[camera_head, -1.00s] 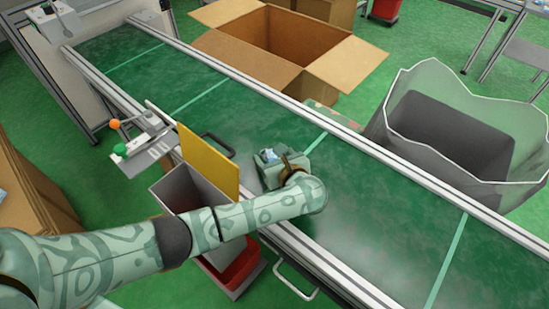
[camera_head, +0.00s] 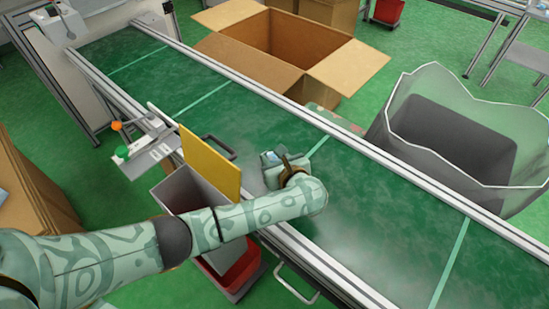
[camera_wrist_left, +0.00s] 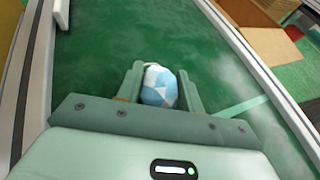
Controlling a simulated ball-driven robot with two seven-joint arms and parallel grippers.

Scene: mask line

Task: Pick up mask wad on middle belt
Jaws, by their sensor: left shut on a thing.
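The mask wad (camera_wrist_left: 159,86), a small rounded bundle in light blue and white, sits between the two fingers of my left gripper (camera_wrist_left: 161,88) in the left wrist view. The gripper is shut on it, with a finger along each side. In the head view my left gripper (camera_head: 270,158) is over the near half of the green middle belt (camera_head: 370,225). The wad is mostly hidden there by the gripper and wrist. I cannot tell whether the wad still touches the belt. My right gripper is not in view.
An open cardboard box (camera_head: 283,45) and a bin with a pale liner (camera_head: 455,130) stand beyond the belt's far rail. A narrow grey bin (camera_head: 190,190) and a yellow panel (camera_head: 208,162) stand at the near edge, left of the gripper. The belt to the right is clear.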

